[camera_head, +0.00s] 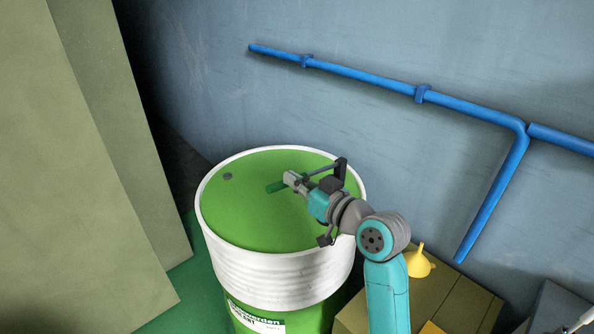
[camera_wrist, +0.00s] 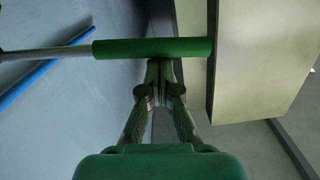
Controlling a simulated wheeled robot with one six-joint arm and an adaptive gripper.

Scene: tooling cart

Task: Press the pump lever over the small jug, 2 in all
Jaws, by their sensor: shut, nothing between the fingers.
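The pump lever has a green grip (camera_head: 274,187) that shows above the drum lid, left of my gripper (camera_head: 289,179). A dark pump head (camera_head: 341,168) stands near the drum's right rim, partly behind my wrist. In the wrist view the green grip (camera_wrist: 152,48) lies level across the picture, with a grey rod running left from it. My gripper (camera_wrist: 160,68) is shut and empty, its fingertips right at the grip, seemingly against or just beside it; touching is hard to tell. I cannot make out the small jug in either view.
The green drum (camera_head: 245,215) has a white upper band. Blue pipes (camera_head: 365,77) run along the wall behind. Tall pale panels (camera_head: 95,150) stand at left. A yellow funnel (camera_head: 418,262) sits on boxes (camera_head: 455,300) at lower right.

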